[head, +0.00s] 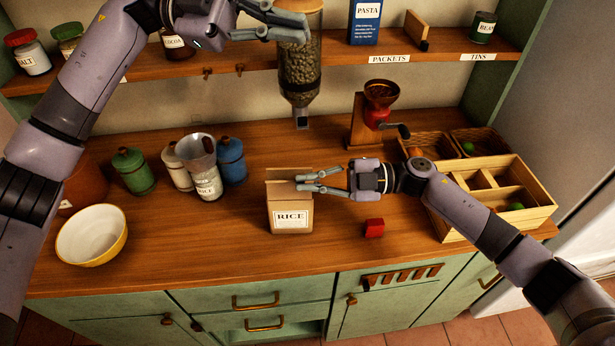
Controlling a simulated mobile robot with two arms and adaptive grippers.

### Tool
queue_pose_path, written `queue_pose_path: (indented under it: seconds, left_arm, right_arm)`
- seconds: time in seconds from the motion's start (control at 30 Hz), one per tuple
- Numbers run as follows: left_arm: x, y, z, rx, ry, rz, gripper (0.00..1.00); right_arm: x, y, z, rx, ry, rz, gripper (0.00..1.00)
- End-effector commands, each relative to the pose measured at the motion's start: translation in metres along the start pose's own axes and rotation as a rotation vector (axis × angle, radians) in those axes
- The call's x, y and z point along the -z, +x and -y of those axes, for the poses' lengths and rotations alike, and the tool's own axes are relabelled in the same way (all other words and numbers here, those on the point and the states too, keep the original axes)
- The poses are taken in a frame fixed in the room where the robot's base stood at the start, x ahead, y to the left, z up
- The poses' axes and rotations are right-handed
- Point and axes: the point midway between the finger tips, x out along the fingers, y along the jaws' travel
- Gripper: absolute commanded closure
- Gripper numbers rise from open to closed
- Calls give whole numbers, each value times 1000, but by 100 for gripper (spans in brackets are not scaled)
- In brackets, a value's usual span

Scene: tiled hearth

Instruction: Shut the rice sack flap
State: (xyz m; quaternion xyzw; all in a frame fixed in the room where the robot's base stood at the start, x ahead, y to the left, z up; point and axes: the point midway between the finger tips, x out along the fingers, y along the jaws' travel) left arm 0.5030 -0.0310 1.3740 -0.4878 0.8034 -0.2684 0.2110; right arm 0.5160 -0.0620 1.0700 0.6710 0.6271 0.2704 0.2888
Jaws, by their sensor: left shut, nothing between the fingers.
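The rice sack (290,214) is a tan, box-shaped bag with a white RICE label. It stands upright on the wooden counter in the middle. Its flap (279,174) shows as a tan panel raised at the top, so the sack looks open; its right part is hidden by my fingers. My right gripper (298,183) comes in from the right, with its fingers apart at the sack's top right, next to the flap. I cannot tell whether they touch it. My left gripper (306,28) is shut and empty, high up in front of the hanging dispenser.
The dispenser (300,70) hangs above the counter behind the sack. A metal scoop cup (197,152) and jars (133,170) stand left, with a yellow bowl (92,234).

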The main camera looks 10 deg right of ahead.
Motion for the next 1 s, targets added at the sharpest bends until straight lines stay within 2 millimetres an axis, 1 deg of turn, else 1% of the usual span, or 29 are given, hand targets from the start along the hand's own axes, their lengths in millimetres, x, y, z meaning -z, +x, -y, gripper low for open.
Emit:
queue_pose_path:
  seconds: [0.03, 0.07, 0.1, 0.2, 0.27, 0.33, 0.4, 0.5, 0.6, 0.77, 0.87, 1.0]
  left_arm:
    - [-3, 33, -16, -157, 58, 90, 100]
    - [-8, 48, -26, -244, 89, 145, 100]
    - [-15, 64, -41, -360, 129, 221, 100]
    - [-37, 84, -74, -635, 226, 415, 100]
    - [-49, 86, -89, -780, 277, 524, 100]
    - [-61, 81, -100, -925, 328, 641, 100]
    - [-69, 73, -107, -1042, 367, 741, 100]
    - [-77, 62, -110, -1156, 404, 845, 100]
    - [-81, 55, -112, -1217, 422, 900, 100]
    - [-92, 53, -120, -1238, 427, 918, 100]
    - [-105, 53, -130, -1236, 425, 916, 100]
    - [-129, 55, -149, -1234, 425, 913, 100]
  right_arm:
    - [-2, -1, 1, 1, 1, 5, 100]
    - [-2, -1, 1, 1, 1, 5, 100]
    - [-2, -1, 1, 1, 1, 5, 100]
    - [-2, -1, 1, 1, 1, 5, 100]
    - [-2, -1, 1, 1, 1, 5, 100]
    - [-2, -1, 1, 1, 1, 5, 100]
    - [-2, -1, 1, 1, 1, 5, 100]
    - [-2, -1, 1, 1, 1, 5, 100]
    - [-2, -1, 1, 1, 1, 4, 100]
    - [-2, -1, 1, 1, 1, 4, 100]
    - [-1, -1, 1, 0, 1, 4, 100]
    - [-1, 0, 1, 0, 1, 3, 100]
